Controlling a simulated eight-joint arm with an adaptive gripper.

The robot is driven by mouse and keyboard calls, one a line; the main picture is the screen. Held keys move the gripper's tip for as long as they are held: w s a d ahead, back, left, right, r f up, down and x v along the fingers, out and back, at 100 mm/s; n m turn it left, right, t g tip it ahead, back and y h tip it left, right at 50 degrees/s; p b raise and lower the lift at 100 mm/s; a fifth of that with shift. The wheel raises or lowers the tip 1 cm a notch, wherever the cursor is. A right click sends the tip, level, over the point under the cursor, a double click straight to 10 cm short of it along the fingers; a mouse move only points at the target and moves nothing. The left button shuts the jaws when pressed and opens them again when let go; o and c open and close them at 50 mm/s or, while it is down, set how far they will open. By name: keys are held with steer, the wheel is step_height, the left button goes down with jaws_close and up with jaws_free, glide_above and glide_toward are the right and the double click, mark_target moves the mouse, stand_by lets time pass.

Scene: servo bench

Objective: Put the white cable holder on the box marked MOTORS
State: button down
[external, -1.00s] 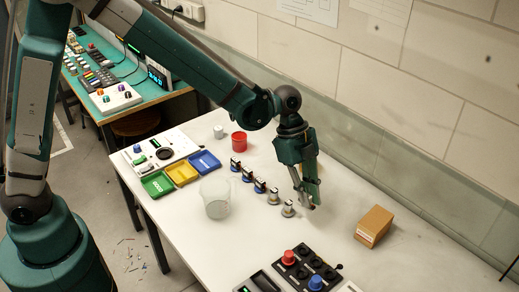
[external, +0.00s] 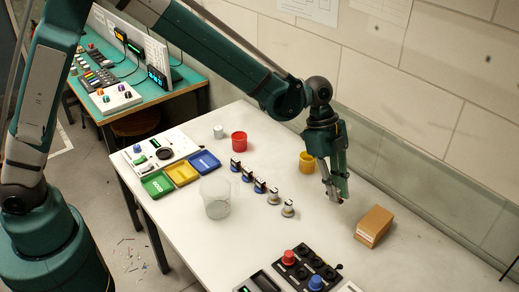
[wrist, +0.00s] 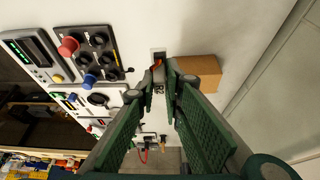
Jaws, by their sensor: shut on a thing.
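My gripper (external: 337,196) is above the white table, just left of and behind the brown cardboard box (external: 374,227). It is shut on a small pale piece, taken to be the white cable holder (wrist: 158,53), which shows at the fingertips in the wrist view with an orange-red bit beside it. The fingers hide most of it. In the wrist view the fingertips (wrist: 164,72) are close to the left side of the box (wrist: 200,72), apart from its top in the picture. The box is closed with a flat top; the marking on its front is too small to read.
A black panel with red and blue knobs (external: 302,270) lies at the front. Several small knobbed parts (external: 260,186) stand in a row left of my gripper. A clear beaker (external: 215,198), red cup (external: 239,141) and yellow cup (external: 306,161) stand around. The wall is behind.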

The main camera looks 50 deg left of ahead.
steer(key=w+d+r+p, duration=0.4)
steer(key=w+d+p, duration=0.2)
steer(key=d, duration=0.5)
steer(key=shift+w+r+m, duration=0.3)
steer(key=shift+w+r, duration=0.1)
steer(key=shift+w, duration=1)
steer(key=shift+f, duration=0.15)
steer(key=p, duration=0.1)
glide_above(381, 222)
steer(key=a, duration=0.2)
steer(key=shift+d+f, duration=0.15)
steer(key=shift+f, duration=2.9)
steer(key=shift+f+p, duration=0.4)
steer(key=shift+f, duration=1.45)
steer(key=shift+f, duration=0.15)
steer(key=c, duration=2.5)
jaws_free()
steer(key=shift+o, duration=0.2)
